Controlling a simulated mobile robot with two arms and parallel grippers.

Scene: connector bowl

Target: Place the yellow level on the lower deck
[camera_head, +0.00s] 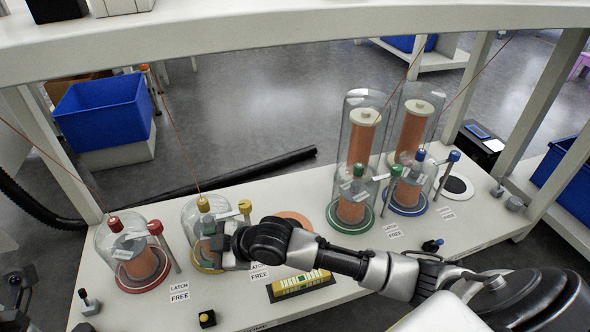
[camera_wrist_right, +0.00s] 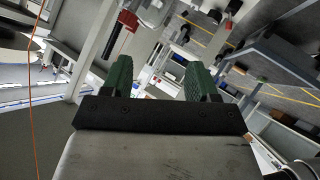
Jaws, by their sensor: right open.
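A long yellow block with dark ends (camera_head: 300,285), which looks like the level, lies on the white lower deck (camera_head: 345,290) near its front edge, below my right forearm. My right gripper (camera_head: 226,243) is in front of the yellow-capped glass dome (camera_head: 194,215) and hides part of it. In the right wrist view, my right gripper (camera_wrist_right: 160,80) has its two green finger pads apart with nothing between them. Whether the gripper touches the dome cannot be told. A dark part of my left arm shows at the lower left edge; its fingers are not clear.
A red-capped dome (camera_head: 135,250) stands on the left, with green-based (camera_head: 345,222) and blue-based (camera_head: 405,203) domes on the right. Thin cords run upward. A white upper shelf (camera_head: 250,35) crosses above. Blue bins (camera_head: 103,107) stand behind. Small knobs and labels lie along the front.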

